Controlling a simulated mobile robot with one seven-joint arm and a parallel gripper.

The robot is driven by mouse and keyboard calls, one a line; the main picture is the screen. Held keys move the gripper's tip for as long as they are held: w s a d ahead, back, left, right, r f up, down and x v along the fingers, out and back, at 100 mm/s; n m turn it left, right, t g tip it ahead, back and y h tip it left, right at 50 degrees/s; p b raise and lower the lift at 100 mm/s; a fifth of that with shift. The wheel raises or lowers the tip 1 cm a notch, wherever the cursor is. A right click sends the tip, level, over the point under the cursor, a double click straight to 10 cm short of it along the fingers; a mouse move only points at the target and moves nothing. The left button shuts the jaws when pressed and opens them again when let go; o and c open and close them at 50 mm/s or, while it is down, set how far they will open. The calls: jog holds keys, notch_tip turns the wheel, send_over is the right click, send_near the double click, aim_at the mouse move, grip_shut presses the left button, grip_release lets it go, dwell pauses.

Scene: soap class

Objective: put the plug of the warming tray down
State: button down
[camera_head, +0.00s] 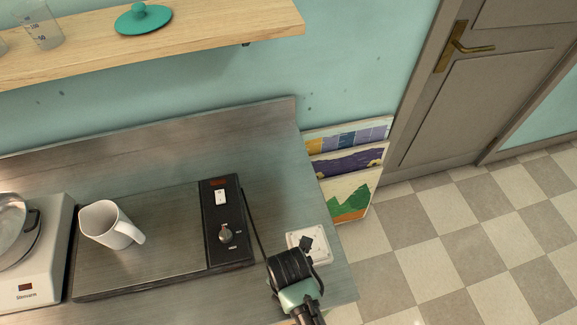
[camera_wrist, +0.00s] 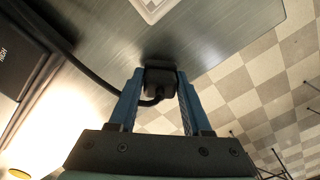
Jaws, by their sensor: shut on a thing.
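The warming tray (camera_head: 150,255) is a flat metal plate with a black control panel (camera_head: 228,232) at its right side. A black cord (camera_head: 254,222) runs from the panel toward my gripper (camera_head: 303,249). In the wrist view my gripper (camera_wrist: 160,76) has its two blue fingers shut on the black plug (camera_wrist: 160,84), with the cord bending away to the left. The white socket plate (camera_head: 294,240) lies by the counter's right edge. It also shows in the wrist view (camera_wrist: 148,14), ahead of the plug and apart from it. The plug's contact with the counter cannot be told.
A white mug (camera_head: 108,228) stands on the tray. A white hotplate (camera_head: 45,265) with a pan (camera_head: 12,228) is at the left. Bare counter (camera_head: 275,165) lies behind the socket.

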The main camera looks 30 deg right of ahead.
jog(key=shift+f+b, duration=0.3)
jog(key=shift+f, duration=0.25)
jog(key=shift+c, duration=1.7)
grip_release()
